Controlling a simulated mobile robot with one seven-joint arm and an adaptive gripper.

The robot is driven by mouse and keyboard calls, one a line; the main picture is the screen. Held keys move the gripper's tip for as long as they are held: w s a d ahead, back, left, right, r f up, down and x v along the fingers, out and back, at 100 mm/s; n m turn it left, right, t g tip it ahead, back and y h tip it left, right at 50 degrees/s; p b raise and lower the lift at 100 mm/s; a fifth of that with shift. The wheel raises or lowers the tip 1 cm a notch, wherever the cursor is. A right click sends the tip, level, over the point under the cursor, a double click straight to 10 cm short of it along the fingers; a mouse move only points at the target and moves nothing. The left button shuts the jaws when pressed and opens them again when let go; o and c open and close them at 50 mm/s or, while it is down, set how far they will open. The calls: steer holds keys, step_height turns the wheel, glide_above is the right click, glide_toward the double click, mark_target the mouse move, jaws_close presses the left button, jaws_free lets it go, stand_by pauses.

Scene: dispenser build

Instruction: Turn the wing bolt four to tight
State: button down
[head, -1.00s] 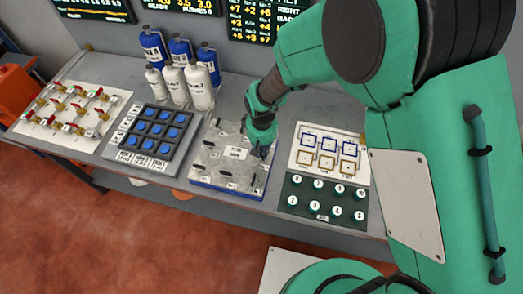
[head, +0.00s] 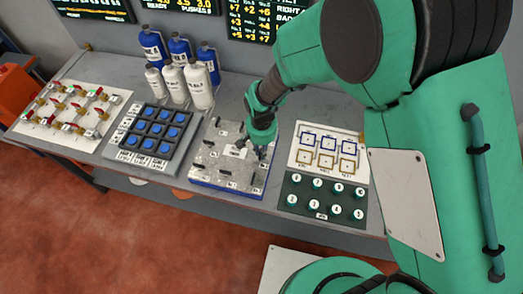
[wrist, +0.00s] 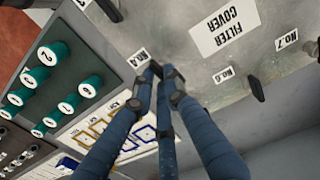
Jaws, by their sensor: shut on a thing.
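The filter cover (head: 222,178) is a grey metal plate on a blue base, with several black wing bolts around its edge. It also fills the upper right of the wrist view (wrist: 180,25). Wing bolt four (wrist: 155,67) is a small dark piece beside the "No.4" label, mostly hidden by my fingers. My gripper (wrist: 162,80) is shut on it, its blue fingers reaching down to the plate. In the head view my gripper (head: 262,152) is at the cover's right side. How far the bolt is turned cannot be told.
A button panel (head: 308,201) with a diagram board (head: 345,148) lies right of the cover. A blue-button keypad (head: 135,153) lies left, with bottles (head: 198,88) behind. Another wing bolt (wrist: 255,87) stands by the "No.6" label.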

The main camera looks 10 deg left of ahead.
stand_by(0.3)
steer(key=c, duration=1.7)
jaws_free()
steer(key=shift+c, duration=0.2)
steer(key=shift+r, duration=0.1)
step_height(320, 180, up, 12)
